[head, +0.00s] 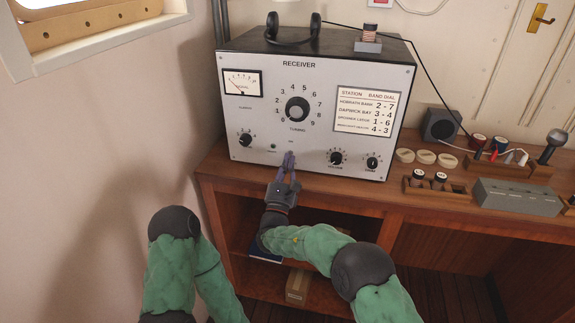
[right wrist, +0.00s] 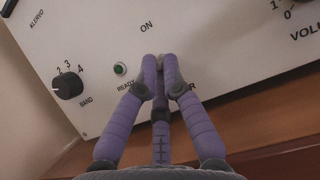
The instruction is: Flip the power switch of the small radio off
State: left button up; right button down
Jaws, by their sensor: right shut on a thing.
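The radio (head: 255,112) is a box with a pale front panel marked RECEIVER, standing on the wooden desk. My right gripper (head: 291,156) reaches up to the lower middle of this panel. In the right wrist view its purple fingers (right wrist: 163,62) are closed together at the panel, just below the word ON. They are shut on the power switch, which they mostly hide, so its position cannot be told. A small green READY lamp (right wrist: 120,69) sits left of the fingertips. My left arm shows at the lower left, but its gripper is out of view.
The band knob (head: 245,139), tuning knob (head: 297,109) and volume knob (head: 336,157) surround the switch area. Headphones (head: 293,30) lie on top of the radio. A wooden rack (head: 452,196), pale discs (head: 425,157) and a grey block (head: 517,198) stand at right.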

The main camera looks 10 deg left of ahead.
jog(key=shift+r, duration=0.25)
jog(key=c, duration=1.4)
grip_release()
jog(key=shift+d, duration=0.1)
jog(key=shift+f, duration=0.1)
jog(key=shift+s+f, duration=0.2)
jog(key=shift+s, duration=0.05)
jog(key=v, duration=1.1)
jog(key=shift+s, duration=0.2)
jog(key=shift+f, duration=0.1)
